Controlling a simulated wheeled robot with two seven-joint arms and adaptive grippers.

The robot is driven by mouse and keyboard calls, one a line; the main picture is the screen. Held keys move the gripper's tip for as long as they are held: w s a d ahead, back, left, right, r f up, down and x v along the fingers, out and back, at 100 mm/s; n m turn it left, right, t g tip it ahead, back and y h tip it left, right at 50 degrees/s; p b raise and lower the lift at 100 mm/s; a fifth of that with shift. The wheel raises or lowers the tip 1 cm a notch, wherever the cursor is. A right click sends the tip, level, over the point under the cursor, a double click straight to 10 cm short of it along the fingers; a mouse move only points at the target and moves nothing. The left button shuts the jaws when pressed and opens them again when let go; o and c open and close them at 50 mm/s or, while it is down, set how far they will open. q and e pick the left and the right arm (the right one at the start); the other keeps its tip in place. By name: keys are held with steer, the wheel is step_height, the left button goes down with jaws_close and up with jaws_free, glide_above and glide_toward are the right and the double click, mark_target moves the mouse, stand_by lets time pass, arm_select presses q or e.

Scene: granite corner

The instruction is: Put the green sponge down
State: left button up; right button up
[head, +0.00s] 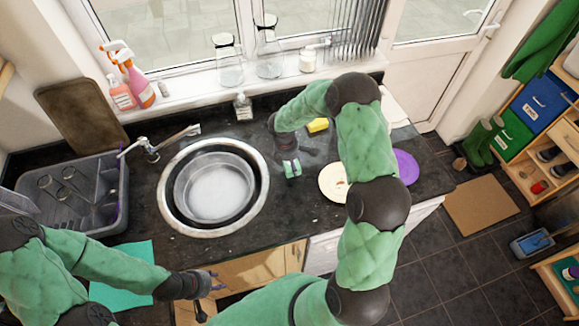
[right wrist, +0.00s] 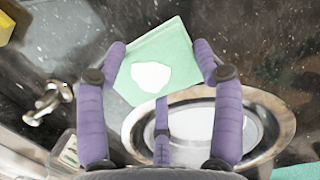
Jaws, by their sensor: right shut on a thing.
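The green sponge (right wrist: 150,60) is a flat pale-green block with a white patch on its face. In the right wrist view it sits between the purple fingers of my right gripper (right wrist: 160,58), which is shut on it. In the head view the sponge (head: 291,169) is over the dark counter, just right of the sink. Whether it touches the counter, I cannot tell. The right hand is partly hidden by its own arm. My left gripper (head: 214,282) is in front of the cupboard below the counter edge, with its fingers apart and nothing between them.
A yellow sponge (head: 318,125) lies behind, and a cream plate (head: 333,182) and purple plate (head: 405,167) stand to the right. A grey dish rack (head: 120,205) is at the left. Dark counter around the green sponge is free.

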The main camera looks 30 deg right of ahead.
mark_target(290, 167)
steer(key=shift+w+f, duration=0.35)
steer(key=shift+f, duration=0.2)
steer(key=shift+w+f, duration=0.1)
steer(key=shift+f, duration=1.45)
steer(key=o, duration=1.1)
steer(key=shift+f, duration=0.1)
